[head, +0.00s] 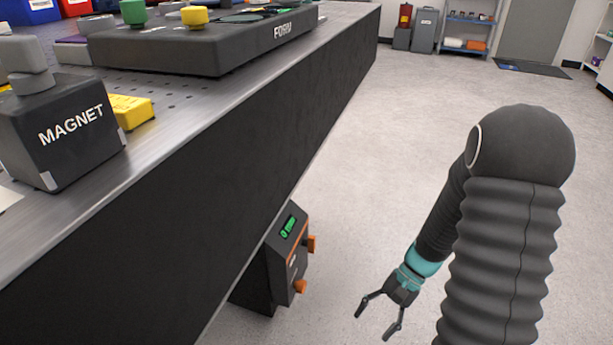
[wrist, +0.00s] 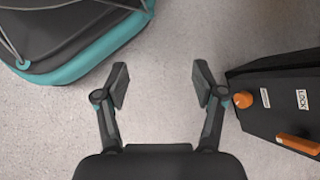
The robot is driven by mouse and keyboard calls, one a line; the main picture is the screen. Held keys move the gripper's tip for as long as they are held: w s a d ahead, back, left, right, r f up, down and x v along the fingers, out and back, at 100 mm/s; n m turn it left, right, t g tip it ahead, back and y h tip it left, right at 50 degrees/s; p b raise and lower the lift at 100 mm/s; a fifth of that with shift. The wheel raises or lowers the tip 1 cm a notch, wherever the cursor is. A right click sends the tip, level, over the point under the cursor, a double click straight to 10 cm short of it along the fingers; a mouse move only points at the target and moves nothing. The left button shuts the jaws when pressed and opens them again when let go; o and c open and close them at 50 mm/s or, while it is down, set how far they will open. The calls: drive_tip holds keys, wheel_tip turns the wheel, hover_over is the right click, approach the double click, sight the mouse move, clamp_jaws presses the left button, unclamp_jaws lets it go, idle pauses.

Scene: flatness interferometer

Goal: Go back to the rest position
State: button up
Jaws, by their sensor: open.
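My gripper (head: 378,320) hangs low over the floor, right of the long dark bench, with its two fingers spread and nothing between them. In the wrist view my gripper (wrist: 158,88) is also open, with bare floor between the fingertips. A dark control box (head: 287,262) with a green display and orange knobs is mounted at the bench's side, left of my gripper and apart from it. In the wrist view the control box (wrist: 285,112) is at the right, close beside the right finger, showing a LOCK label, an orange knob and an orange handle.
The bench (head: 230,165) fills the left, carrying a block marked MAGNET (head: 70,135), a yellow piece (head: 133,111) and a dark unit marked FORM (head: 200,48). The floor (head: 400,130) to the right is clear. Grey bins (head: 424,30) and a shelf (head: 468,32) stand far back.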

drive_tip(key=s+r+n+t+h+p, duration=0.2)
drive_tip(key=s+r+n+t+h, duration=0.1)
drive_tip(key=r, duration=1.3)
drive_tip(key=s+r+n+t+h+p, duration=0.3)
drive_tip(key=s+r+t, duration=0.2)
drive_tip(key=r, duration=1.2)
drive_tip(key=shift+n+t+h+p, duration=0.3)
drive_tip(key=shift+t+h+p, duration=0.1)
drive_tip(key=shift+t, duration=0.8)
drive_tip(key=shift+s, duration=0.1)
